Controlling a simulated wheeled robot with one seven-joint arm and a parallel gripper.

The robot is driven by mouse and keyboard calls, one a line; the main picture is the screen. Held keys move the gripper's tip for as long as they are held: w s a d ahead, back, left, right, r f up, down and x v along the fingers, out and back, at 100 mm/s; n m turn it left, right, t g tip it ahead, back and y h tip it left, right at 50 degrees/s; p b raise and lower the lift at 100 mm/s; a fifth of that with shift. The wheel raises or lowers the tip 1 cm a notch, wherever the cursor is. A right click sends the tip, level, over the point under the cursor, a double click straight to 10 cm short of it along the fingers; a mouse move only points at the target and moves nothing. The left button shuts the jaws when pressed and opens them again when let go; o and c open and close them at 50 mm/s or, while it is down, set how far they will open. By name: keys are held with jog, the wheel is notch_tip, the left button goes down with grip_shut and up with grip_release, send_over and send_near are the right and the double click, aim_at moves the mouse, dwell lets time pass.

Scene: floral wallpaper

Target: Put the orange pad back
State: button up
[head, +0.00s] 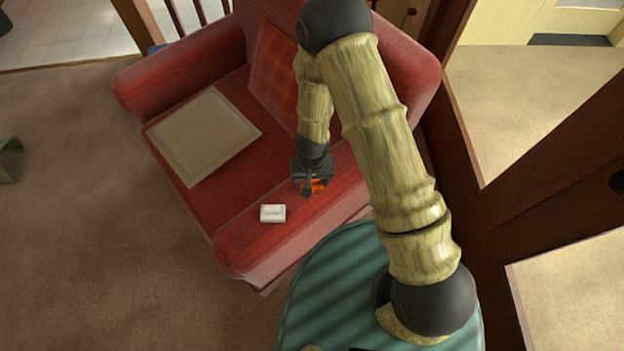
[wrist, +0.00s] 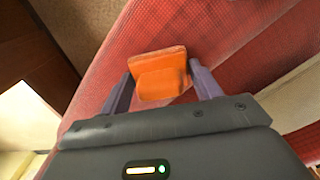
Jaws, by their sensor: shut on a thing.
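The orange pad (wrist: 158,72) is between the two fingers of my gripper (wrist: 160,88) in the wrist view. It looks like a flat orange piece with a rounded raised part. In the head view my gripper (head: 312,188) is over the near arm of the red armchair, with a bit of the orange pad (head: 318,185) showing under it. The gripper is shut on the pad. I cannot tell whether the pad touches the upholstery.
The red armchair (head: 240,100) holds a beige square cushion (head: 203,136) on its seat and a plaid cushion (head: 274,75) against its back. A small white box (head: 272,213) lies on the chair arm, left of my gripper. Brown wooden beams (head: 545,180) stand at right.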

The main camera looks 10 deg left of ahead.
jog(key=o, duration=0.9)
jog(key=shift+r, duration=0.1)
notch_tip(320, 180, up, 12)
jog(key=p, duration=0.3)
jog(key=shift+p, duration=0.3)
